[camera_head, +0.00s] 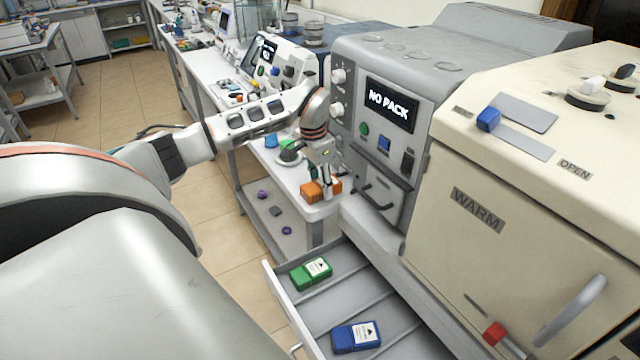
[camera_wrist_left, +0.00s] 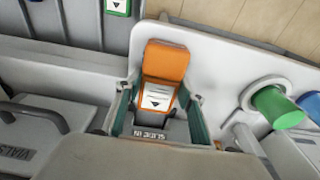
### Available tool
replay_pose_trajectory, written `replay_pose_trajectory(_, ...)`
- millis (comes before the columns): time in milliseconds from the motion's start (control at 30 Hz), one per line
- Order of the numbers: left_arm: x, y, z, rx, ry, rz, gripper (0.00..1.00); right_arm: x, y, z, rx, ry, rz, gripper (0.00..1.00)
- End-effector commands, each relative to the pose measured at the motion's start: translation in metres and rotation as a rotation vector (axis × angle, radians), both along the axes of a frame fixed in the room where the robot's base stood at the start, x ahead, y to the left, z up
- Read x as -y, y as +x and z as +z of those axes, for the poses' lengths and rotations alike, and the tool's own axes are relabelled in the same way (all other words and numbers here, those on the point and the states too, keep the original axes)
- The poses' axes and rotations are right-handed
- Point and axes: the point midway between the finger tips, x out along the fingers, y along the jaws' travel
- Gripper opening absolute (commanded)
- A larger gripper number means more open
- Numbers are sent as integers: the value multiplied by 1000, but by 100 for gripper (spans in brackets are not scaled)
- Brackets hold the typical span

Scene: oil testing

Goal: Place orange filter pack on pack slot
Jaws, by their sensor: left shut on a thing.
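An orange filter pack (camera_head: 313,191) is at the near end of the white side bench in the head view. It also shows in the left wrist view (camera_wrist_left: 164,64), with a white label and grey lettering at its near end. My left gripper (camera_head: 326,182) is shut on the pack, with one finger on each side in the left wrist view (camera_wrist_left: 159,112). I cannot tell whether the pack touches the bench. The grey machine (camera_head: 425,66) to the right has a display (camera_head: 390,104) reading "NO PACK". I cannot pick out the pack slot with certainty. My right gripper is out of view.
An open drawer (camera_head: 342,289) below holds a green pack (camera_head: 311,272) and a blue pack (camera_head: 355,336). A handled panel (camera_head: 378,186) is on the machine front. The cream "WARM" machine (camera_head: 530,190) stands right. Green and blue items stand on the bench near my gripper.

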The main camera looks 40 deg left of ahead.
Motion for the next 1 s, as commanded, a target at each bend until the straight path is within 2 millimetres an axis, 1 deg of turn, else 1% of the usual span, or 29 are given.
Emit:
replay_pose_trajectory(67, 0, 0, -2, 0, 0, 0, 10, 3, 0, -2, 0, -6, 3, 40)
replay_pose_trajectory(100, 0, 0, -3, 0, 0, 0, 41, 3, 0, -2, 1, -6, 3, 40)
replay_pose_trajectory(167, 0, 0, -2, 0, 0, 0, 55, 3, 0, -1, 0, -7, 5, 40)
replay_pose_trajectory(467, 0, 0, -2, 0, 0, 0, 55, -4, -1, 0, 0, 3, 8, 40)
replay_pose_trajectory(567, 0, 0, 2, 0, 0, 0, 55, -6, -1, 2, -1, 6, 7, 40)
replay_pose_trajectory(633, -1, 0, 7, 2, 1, 0, 55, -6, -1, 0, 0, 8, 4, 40)
replay_pose_trajectory(767, -2, -2, 27, 5, 3, -1, 55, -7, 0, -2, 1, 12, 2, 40)
replay_pose_trajectory(1000, -4, -8, 77, 6, 1, 0, 55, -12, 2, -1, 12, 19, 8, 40)
